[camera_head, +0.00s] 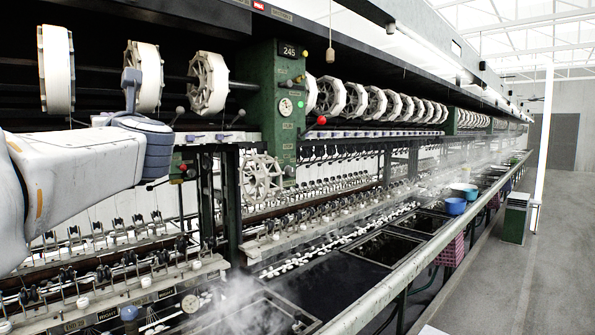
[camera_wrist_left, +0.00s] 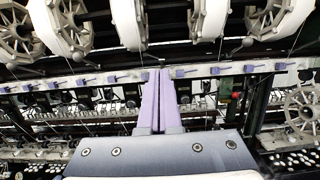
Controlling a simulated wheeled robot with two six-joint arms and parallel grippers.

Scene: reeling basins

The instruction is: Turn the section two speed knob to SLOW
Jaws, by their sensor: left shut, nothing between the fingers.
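I cannot tell which control is the section two speed knob, and I can read no SLOW mark. A green control post (camera_head: 262,95) carries a 245 display, a round white dial (camera_head: 285,107) and small fittings. Another round dial (camera_head: 190,303) sits on the lower front rail, beside a RIGHT label. My left arm reaches in from the left, before the reels. In the left wrist view, my left gripper (camera_wrist_left: 160,74) has its purple fingers shut together and empty, pointing toward the rail under the white reels. My right gripper is not in view.
White reels (camera_head: 208,84) line the machine above. A red ball-ended lever (camera_head: 321,120) sticks out beside the post. Dark basins (camera_head: 385,247) with steam lie below, behind a long pale rail (camera_head: 395,280). Blue bowls (camera_head: 455,206) stand farther along.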

